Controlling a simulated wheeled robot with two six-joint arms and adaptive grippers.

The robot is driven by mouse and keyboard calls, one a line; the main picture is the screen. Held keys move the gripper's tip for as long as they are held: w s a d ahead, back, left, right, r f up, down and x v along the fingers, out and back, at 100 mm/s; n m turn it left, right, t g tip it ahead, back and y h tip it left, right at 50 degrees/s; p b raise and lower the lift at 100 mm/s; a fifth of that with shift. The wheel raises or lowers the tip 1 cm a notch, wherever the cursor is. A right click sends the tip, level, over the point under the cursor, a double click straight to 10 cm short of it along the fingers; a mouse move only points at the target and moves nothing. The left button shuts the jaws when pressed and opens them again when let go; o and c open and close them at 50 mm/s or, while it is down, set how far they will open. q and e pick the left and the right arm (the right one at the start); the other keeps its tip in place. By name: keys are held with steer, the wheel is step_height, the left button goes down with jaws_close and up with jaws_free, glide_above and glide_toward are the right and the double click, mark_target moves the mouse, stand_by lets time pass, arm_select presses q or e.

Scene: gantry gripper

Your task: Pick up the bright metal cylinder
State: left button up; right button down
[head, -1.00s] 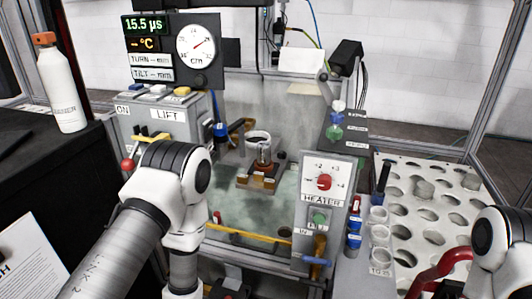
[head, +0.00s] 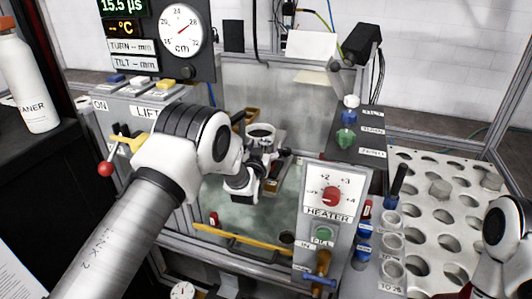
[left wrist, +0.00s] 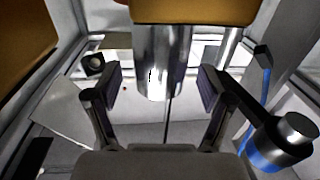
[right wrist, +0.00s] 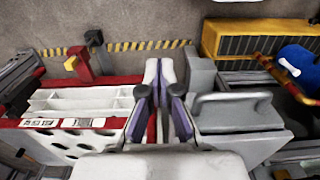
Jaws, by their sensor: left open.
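The bright metal cylinder (left wrist: 162,62) hangs upright in the left wrist view below an orange-brown block (left wrist: 190,10). My left gripper (left wrist: 160,88) is open, with one finger on each side of the cylinder's lower part. Gaps show between both pads and the metal. In the head view my left gripper (head: 262,165) is inside the tank, in front of a pale cup (head: 260,131); the cylinder cannot be made out there. My right gripper (right wrist: 160,98) shows only in the right wrist view, its fingers close together; whether anything is between them is unclear.
The heater panel (head: 331,200) stands right of the tank, and a yellow bar (head: 240,237) crosses its front. The lift box (head: 140,98) is at left. A perforated white rack (head: 425,215) is at right. A blue-and-dark fitting (left wrist: 275,142) is close to my left gripper's right finger.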

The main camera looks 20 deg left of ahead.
arm_select(q)
steer(key=shift+r, duration=0.1)
jaws_close()
